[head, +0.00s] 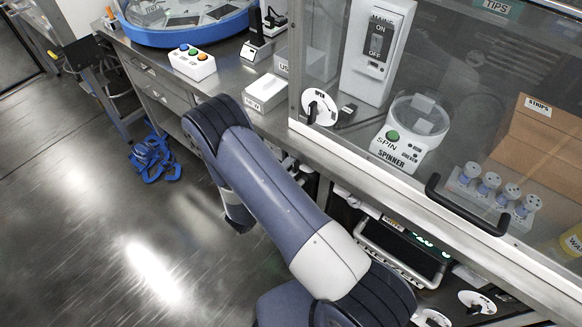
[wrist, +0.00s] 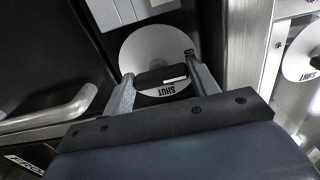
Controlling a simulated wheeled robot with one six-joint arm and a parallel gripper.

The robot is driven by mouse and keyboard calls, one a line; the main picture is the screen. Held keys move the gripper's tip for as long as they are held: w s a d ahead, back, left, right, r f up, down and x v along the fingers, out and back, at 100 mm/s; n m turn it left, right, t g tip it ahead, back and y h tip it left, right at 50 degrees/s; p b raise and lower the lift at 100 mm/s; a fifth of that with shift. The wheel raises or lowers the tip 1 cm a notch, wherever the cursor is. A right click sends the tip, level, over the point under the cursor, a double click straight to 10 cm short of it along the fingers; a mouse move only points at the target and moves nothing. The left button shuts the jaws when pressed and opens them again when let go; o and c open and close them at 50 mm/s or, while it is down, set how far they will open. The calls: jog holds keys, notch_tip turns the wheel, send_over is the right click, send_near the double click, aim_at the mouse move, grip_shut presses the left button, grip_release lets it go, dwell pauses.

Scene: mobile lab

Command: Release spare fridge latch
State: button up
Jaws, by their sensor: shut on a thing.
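In the wrist view, a round white latch dial (wrist: 150,48) marked SHUT sits on a dark door front, with a black turning knob (wrist: 158,77) across its middle. My gripper (wrist: 163,80) has one finger on each side of this knob and is shut on it. The SHUT word shows just below the knob, between the fingers. Whether this door is the spare fridge cannot be read here. In the head view, my gripper is hidden behind my arm and the bench edge.
A silver door handle (wrist: 50,108) is left of the dial, and another white dial (wrist: 302,52) is at right.

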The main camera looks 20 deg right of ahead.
jog(key=o, duration=1)
jog(key=shift+a, duration=0.1)
jog(key=v, duration=1)
jog(key=shift+s+a+b, duration=0.25)
jog(key=shift+b, duration=0.15)
jog(key=shift+w+d, duration=0.1)
jog(key=x, duration=1)
jog(key=shift+w+d+p, duration=0.15)
jog(key=shift+d+p, duration=0.1)
jog(key=shift+p, duration=0.15)
